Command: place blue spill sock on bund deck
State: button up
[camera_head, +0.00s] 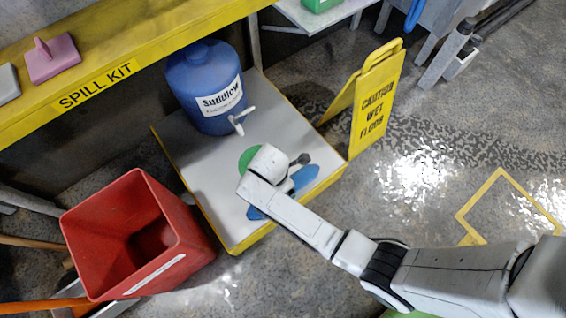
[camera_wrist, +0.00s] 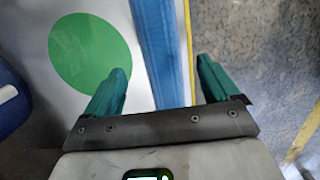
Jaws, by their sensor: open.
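The blue spill sock (camera_head: 306,177) lies on the pale, yellow-edged bund deck (camera_head: 188,160), partly hidden by my arm. In the wrist view the sock (camera_wrist: 152,30) is a long blue strip beside the yellow edge of the deck (camera_wrist: 30,20). My gripper (camera_wrist: 163,66) is open, with its green fingers either side of the strip in the picture. Nothing shows gripped, and I cannot tell how far the fingers are above the sock. A green disc (camera_head: 248,157) is marked on the deck left of the sock.
A blue drum with a white tap (camera_head: 205,88) stands on the back of the deck. A yellow wet-floor sign (camera_head: 376,98) stands at its right, a red bin (camera_head: 135,235) at its left. A yellow spill kit shelf (camera_head: 120,68) is upper left.

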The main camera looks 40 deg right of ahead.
jog(key=r, duration=0.1)
jog(key=r+p, duration=0.1)
jog(key=r, duration=0.1)
jog(key=r+p, duration=0.1)
jog(key=r, duration=0.1)
jog(key=shift+a+r, duration=0.15)
jog(key=shift+a, duration=0.25)
jog(key=s+d+r+m, duration=0.4)
jog(key=s+r+m, duration=0.2)
jog(key=s+m, duration=0.2)
jog(key=s+d+r+m+t+y, duration=0.1)
jog(key=s+d+r+m, duration=0.4)
jog(key=m, duration=0.5)
jog(key=s+r, duration=0.2)
jog(key=s, duration=0.1)
jog(key=shift+s+d+r+y, duration=0.2)
jog(key=shift+s+d+y, duration=0.05)
jog(key=shift+d+y, duration=0.05)
